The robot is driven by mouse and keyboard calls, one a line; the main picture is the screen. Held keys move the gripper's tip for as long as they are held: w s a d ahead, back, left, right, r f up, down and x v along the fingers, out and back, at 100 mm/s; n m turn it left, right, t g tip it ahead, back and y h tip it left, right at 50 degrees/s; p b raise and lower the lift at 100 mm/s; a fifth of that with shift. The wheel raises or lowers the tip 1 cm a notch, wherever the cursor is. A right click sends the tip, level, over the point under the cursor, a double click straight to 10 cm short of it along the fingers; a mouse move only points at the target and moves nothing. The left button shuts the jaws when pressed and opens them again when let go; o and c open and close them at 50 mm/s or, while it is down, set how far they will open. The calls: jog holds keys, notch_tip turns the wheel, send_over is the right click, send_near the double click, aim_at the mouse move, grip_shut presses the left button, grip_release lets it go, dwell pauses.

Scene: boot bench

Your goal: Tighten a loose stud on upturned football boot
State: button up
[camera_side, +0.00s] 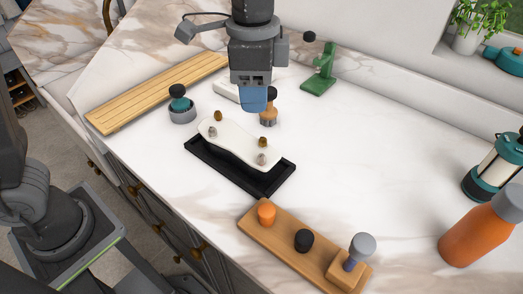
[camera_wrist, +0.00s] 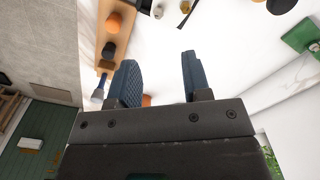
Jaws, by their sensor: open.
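The upturned boot (camera_side: 238,138) lies white sole up in a black tray (camera_side: 278,180). Several studs stand on the sole: brown ones at the far end (camera_side: 218,115) and right (camera_side: 263,142), and pale grey ones at the left (camera_side: 212,132) and near end (camera_side: 261,159). I cannot tell which is loose. My gripper (camera_side: 254,106) is above and behind the boot, pointing down, its blue fingers apart from the sole. In the wrist view my gripper (camera_wrist: 158,60) is open with nothing held. Part of the sole with studs (camera_wrist: 185,7) shows at the top edge.
A wooden rack (camera_side: 285,240) in front holds orange and black knobs and a grey-topped tool (camera_side: 361,247).

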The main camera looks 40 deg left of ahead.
aim_at(261, 155)
jog(key=f, duration=0.9)
jog(key=d+f, duration=0.1)
jog(key=f, duration=0.4)
jog(key=shift+w+f, duration=0.1)
jog(key=shift+w, duration=0.05)
grip_shut()
